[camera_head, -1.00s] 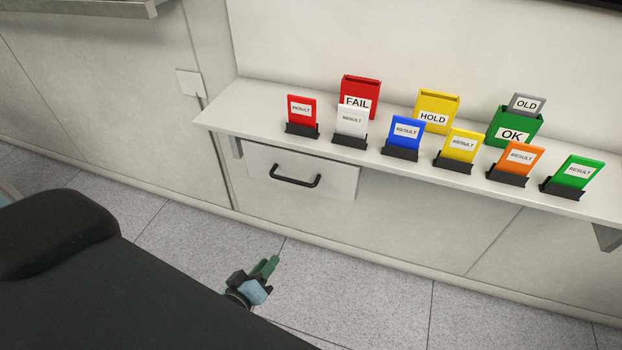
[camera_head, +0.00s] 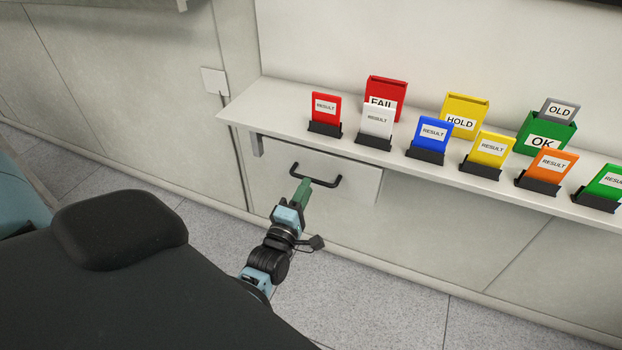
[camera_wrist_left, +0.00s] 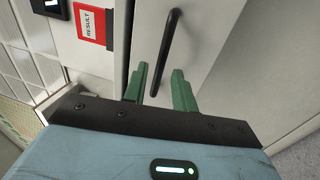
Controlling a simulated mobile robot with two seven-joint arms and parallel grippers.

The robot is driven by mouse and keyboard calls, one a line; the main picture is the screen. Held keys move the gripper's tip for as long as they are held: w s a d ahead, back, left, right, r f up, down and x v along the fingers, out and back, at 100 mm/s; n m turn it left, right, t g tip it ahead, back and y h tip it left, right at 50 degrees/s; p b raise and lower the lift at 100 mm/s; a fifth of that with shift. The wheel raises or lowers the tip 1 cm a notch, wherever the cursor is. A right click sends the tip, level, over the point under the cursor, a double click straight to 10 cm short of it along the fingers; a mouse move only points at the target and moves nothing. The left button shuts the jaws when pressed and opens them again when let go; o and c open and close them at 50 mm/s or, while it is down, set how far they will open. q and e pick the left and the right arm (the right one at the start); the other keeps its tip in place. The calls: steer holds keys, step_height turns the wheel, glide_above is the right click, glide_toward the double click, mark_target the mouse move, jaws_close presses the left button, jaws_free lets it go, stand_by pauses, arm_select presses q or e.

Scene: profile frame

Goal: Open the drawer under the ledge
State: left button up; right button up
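The drawer (camera_head: 358,187) is a pale panel under the left part of the white ledge (camera_head: 245,107). It looks shut. Its black bar handle (camera_head: 327,185) runs across the upper front; it also shows in the left wrist view (camera_wrist_left: 169,45). My left gripper (camera_head: 303,188), with green fingers, is in front of the drawer at the handle and covers part of it in the head view. In the left wrist view the fingers (camera_wrist_left: 160,75) are apart, with the handle's near end appearing between them. I cannot tell whether they touch it. My right gripper is not in view.
On the ledge stand several coloured RESULT cards in black holders, such as a red one (camera_head: 325,112) above the drawer. Behind are the red FAIL box (camera_head: 386,92), yellow HOLD box (camera_head: 466,110) and green OK box (camera_head: 545,137). The floor (camera_head: 375,300) below is clear.

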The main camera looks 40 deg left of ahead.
mark_target(329, 154)
arm_select(q)
steer(key=shift+x, duration=2.15)
jaws_close()
